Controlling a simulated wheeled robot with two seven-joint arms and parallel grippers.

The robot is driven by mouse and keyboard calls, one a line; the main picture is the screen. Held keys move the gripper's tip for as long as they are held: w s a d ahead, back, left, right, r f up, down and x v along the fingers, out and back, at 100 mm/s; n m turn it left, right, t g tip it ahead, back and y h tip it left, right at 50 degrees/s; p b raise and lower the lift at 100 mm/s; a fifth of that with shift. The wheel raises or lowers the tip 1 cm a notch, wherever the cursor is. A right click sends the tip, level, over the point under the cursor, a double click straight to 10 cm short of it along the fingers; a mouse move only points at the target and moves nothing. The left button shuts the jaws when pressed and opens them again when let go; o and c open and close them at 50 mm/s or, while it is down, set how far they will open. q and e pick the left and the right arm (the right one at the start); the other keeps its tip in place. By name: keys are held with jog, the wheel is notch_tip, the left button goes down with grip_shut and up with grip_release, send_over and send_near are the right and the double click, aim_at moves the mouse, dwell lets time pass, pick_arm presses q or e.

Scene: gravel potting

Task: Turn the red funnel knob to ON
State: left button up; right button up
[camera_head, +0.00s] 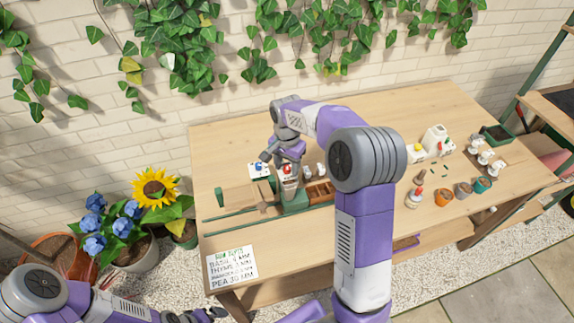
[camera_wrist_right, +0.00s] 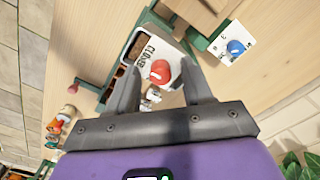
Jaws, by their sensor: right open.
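The red knob (camera_wrist_right: 160,71) sits on a white plate with dark lettering (camera_wrist_right: 150,50) on the green funnel stand (camera_wrist_right: 140,32). It also shows in the head view (camera_head: 287,169), just below my right gripper. My right gripper (camera_wrist_right: 158,67) is open, and in the wrist view its fingers appear on either side of the knob. I cannot tell whether they touch it. In the head view the right gripper (camera_head: 288,160) points down over the stand (camera_head: 294,197). My left gripper (camera_head: 200,314) is low at the bottom left, away from the table; its jaws are unclear.
A blue knob (camera_wrist_right: 236,47) on a white plate sits close beside the stand. A wooden compartment tray (camera_head: 320,191) adjoins the stand. Small pots (camera_head: 444,197) and a white box (camera_head: 436,139) stand at the right.

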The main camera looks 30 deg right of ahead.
grip_shut()
jog(key=shift+n, duration=0.3)
jog(key=n+p, duration=0.1)
jog(key=n, duration=0.1)
jog(key=shift+r+n+p, duration=0.1)
jog(key=shift+n+p, duration=0.2)
jog(key=shift+n, duration=0.1)
jog(key=n+p, duration=0.1)
jog(key=n, duration=0.4)
jog(key=shift+p, duration=0.35)
jog(key=n+p, duration=0.1)
jog(key=n, duration=0.4)
jog(key=n+p, duration=0.1)
jog(key=n, duration=0.3)
jog(key=shift+n, duration=0.4)
